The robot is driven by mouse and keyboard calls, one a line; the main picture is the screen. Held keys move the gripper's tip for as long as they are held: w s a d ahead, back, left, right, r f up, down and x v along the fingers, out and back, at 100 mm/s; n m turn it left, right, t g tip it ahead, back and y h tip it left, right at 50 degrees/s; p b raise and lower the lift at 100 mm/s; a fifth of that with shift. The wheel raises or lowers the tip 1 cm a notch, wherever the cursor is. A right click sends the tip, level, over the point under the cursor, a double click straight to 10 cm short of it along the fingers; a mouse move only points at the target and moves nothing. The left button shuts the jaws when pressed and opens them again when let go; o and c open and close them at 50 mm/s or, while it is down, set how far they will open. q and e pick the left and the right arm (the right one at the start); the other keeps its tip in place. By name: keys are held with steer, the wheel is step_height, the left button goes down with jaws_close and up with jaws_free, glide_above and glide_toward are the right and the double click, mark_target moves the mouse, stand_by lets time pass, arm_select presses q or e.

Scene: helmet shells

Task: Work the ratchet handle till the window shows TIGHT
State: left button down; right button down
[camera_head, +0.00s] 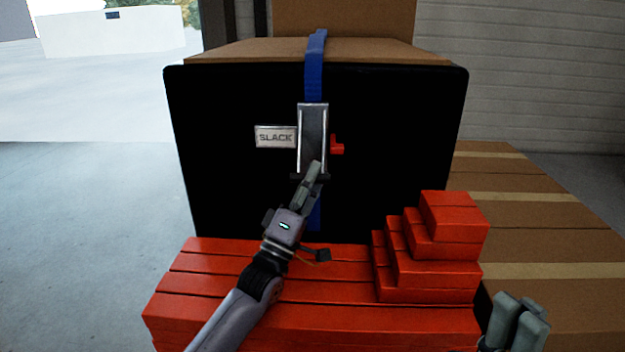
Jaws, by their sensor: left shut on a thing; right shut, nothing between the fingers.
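The ratchet (313,125) is a grey metal body on the blue strap (314,82), in front of a black panel (225,185). Its window (275,137) is a small plate to the left and reads SLACK. A small red tab (337,146) sticks out at the ratchet's right. My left gripper (315,172) reaches up from below and is shut on the ratchet handle (298,177) at the ratchet's lower end; its fingers hide part of the handle. My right gripper (521,312) is shut and empty at the lower right, away from the ratchet.
Red stepped blocks (455,215) stand at the right on a red slatted platform (210,285) below the panel. Cardboard boxes (540,205) lie at the right, and another box (250,52) sits behind the panel. The floor at the left (80,230) is clear.

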arm_select(q)
steer(key=shift+f, duration=0.1)
stand_by(0.4)
steer(key=c, duration=1.5)
jaws_free()
steer(key=shift+c, duration=0.2)
steer(key=shift+a+f, duration=0.1)
steer(key=s+a+f, duration=0.1)
steer(key=s+a, duration=0.3)
steer(key=s, duration=0.2)
steer(key=s+a+f, duration=0.2)
steer(key=s+a, duration=0.1)
steer(key=s, duration=0.4)
steer(key=shift+s+a, duration=0.3)
steer(key=shift+a, duration=0.1)
